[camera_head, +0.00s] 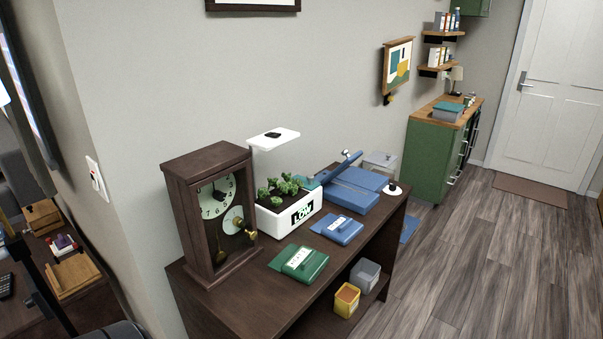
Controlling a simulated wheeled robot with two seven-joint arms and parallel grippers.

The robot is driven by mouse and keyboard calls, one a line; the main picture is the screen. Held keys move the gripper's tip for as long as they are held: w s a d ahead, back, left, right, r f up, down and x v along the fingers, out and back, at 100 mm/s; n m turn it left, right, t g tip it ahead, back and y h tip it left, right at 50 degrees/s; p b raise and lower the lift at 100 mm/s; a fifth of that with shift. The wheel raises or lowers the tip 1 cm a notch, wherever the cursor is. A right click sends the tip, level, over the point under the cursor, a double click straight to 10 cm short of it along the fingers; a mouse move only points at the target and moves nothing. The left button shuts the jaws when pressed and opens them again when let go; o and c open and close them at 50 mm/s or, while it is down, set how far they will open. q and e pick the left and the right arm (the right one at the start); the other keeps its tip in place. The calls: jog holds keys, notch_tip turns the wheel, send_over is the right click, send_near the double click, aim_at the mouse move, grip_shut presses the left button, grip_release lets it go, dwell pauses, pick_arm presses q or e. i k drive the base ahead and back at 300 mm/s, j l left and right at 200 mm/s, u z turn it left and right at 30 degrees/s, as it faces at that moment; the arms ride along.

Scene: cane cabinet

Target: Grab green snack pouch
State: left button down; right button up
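A green pouch (300,262) with a pale label lies flat near the front edge of the dark brown cabinet top (245,300). A similar blue pouch (337,228) lies behind it to the right. Neither of my grippers shows in the head view, and nothing is seen touching the green pouch.
A dark wooden clock (212,212) stands left of the green pouch. A white planter (289,212) with a lamp and a blue device (350,190) stand behind. A yellow box (346,299) and a grey box (365,275) sit on the lower shelf. The floor at right is clear.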

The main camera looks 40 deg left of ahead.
aim_at(304, 264)
jog(key=k+j, duration=0.15)
jog(key=j, duration=0.3)
jog(key=k+j, duration=0.1)
jog(key=j, duration=0.3)
jog(key=k+j, duration=0.15)
jog(key=j, duration=0.3)
jog(key=k+j+u, duration=0.1)
jog(key=j, duration=0.3)
jog(key=k+j, duration=0.1)
jog(key=j, duration=0.35)
jog(key=k+j, duration=0.15)
jog(key=j, duration=0.3)
jog(key=k+j, duration=0.1)
jog(key=j, duration=0.35)
jog(key=i+l, duration=0.15)
jog(key=l, duration=0.2)
jog(key=i+l, duration=0.15)
jog(key=l, duration=0.25)
jog(key=i+l+u, duration=0.1)
jog(key=l, duration=0.25)
jog(key=i+l, duration=0.15)
jog(key=l, duration=0.25)
